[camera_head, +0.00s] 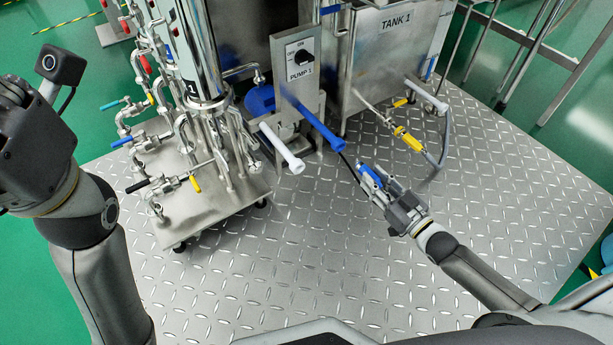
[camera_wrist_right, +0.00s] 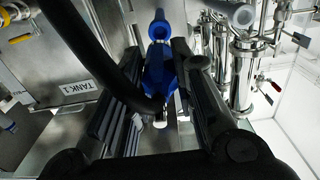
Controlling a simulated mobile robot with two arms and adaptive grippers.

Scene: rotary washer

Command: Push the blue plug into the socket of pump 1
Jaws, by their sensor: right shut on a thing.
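The blue plug (camera_head: 369,174) is held in my right gripper (camera_head: 375,186), over the metal floor in front of pump 1. In the right wrist view the plug (camera_wrist_right: 158,72) sits between the two fingers, with a black cable beside it. The blue socket pipe (camera_head: 320,130) slants out below the PUMP 1 panel (camera_head: 302,63). Its open end (camera_wrist_right: 160,29) lines up beyond the plug in the wrist view. In the head view the plug is apart from the pipe end, a little to its lower right. My left gripper is out of view; only the left arm shows.
A white pipe (camera_head: 283,148) sticks out left of the blue one. TANK 1 (camera_head: 396,35) stands behind, with a yellow-fitted hose (camera_head: 408,139) at right. A valve-covered pipe stand (camera_head: 190,190) is at left. The patterned metal floor (camera_head: 300,250) in front is clear.

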